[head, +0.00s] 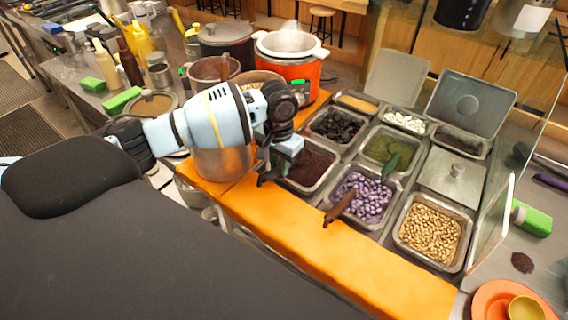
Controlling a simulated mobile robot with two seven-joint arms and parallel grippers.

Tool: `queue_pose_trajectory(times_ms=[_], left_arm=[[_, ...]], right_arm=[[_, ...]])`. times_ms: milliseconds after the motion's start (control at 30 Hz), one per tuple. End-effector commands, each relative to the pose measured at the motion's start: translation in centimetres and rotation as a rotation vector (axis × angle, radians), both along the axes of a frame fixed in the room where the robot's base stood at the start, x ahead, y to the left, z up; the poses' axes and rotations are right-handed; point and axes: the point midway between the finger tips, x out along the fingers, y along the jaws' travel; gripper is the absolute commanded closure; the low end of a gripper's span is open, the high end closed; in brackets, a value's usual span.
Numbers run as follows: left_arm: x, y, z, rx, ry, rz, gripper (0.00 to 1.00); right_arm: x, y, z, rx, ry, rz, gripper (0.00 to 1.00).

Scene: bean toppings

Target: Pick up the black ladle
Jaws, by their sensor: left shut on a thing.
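My left gripper (274,170) reaches in from the left and points down at the near left edge of a metal bin of dark red beans (311,171). It is shut on the black ladle, which is mostly hidden by the gripper and hard to tell from its dark fingers. A brown ladle handle (340,207) sticks out of the bin of purple beans (368,196). A green ladle handle (390,165) rests in the bin of green topping (376,148). My right gripper is not in view.
An orange counter strip (300,243) runs along the near side of the bins. A bin of tan beans (430,234) stands at the right. An orange pot (290,62) is behind my arm.

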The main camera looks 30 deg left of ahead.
Motion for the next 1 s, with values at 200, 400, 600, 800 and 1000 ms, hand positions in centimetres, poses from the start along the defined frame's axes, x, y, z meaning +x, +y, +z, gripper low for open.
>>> queue_pose_trajectory(times_ms=[200, 400, 600, 800, 1000], left_arm=[[0.2, 0.0, 3.7, -0.002, -0.009, 0.000, 1.00], [0.1, 0.0, 7.4, -0.002, -0.008, -0.001, 1.00], [0.1, 0.0, 9.4, -0.001, -0.003, 0.000, 1.00], [0.0, 0.0, 9.8, -0.001, -0.002, 0.000, 1.00], [0.0, 0.0, 9.7, -0.001, -0.001, 0.000, 1.00]], right_arm=[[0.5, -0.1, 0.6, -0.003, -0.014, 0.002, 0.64], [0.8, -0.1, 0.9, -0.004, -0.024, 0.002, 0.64], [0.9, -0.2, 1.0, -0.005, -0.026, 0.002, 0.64], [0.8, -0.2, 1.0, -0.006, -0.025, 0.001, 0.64], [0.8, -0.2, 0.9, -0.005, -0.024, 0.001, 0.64]])
